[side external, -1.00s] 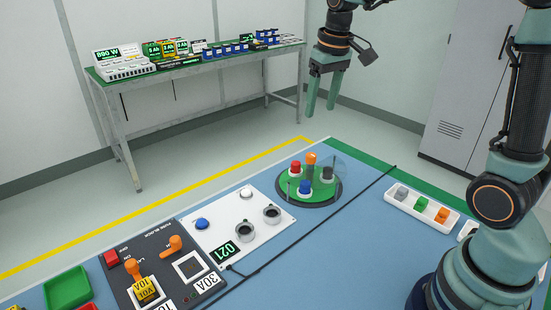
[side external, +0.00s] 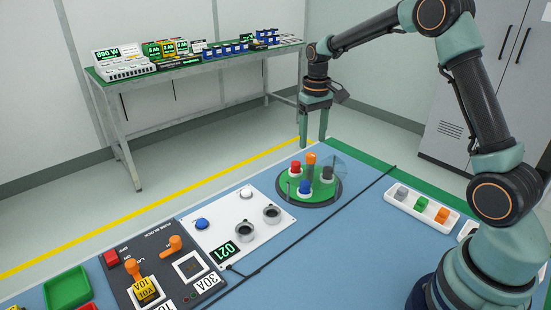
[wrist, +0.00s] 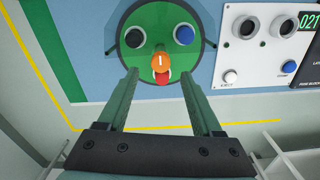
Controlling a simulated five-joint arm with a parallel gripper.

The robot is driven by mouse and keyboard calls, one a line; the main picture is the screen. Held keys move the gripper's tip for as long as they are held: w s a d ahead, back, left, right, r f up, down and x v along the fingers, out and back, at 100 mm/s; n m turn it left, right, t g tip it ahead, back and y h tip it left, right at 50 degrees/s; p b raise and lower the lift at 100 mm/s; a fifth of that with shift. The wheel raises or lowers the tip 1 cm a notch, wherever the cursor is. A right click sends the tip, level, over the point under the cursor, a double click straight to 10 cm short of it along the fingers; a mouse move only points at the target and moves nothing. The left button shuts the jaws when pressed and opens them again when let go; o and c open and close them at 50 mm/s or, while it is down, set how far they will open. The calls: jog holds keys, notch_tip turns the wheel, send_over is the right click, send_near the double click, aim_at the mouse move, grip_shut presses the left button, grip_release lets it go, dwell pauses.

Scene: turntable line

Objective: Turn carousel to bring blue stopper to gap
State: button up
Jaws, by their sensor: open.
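The carousel (side external: 318,200) is a round green disc with a dark rim, set in the blue table. On it stand a blue stopper (side external: 305,189) at the front, a red stopper (side external: 295,168) at the back left and a dark stopper (side external: 327,175) at the right. An orange upright handle (side external: 311,158) rises near its middle. My gripper (side external: 313,142) is open and empty, above and behind the carousel. In the wrist view, its fingers (wrist: 160,75) point toward the orange handle (wrist: 160,60), with the red stopper (wrist: 161,78) partly hidden behind it. The blue stopper (wrist: 184,34) is at upper right.
A clear guard (side external: 347,168) stands at the carousel's right side. A white panel (side external: 228,215) with two round sockets and buttons lies to the left. A white tray (side external: 400,206) with coloured blocks lies to the right, past a dark cable (side external: 340,212).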

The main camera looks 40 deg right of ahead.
aim_at(312, 154)
jog(key=shift+f, duration=2.5)
grip_shut()
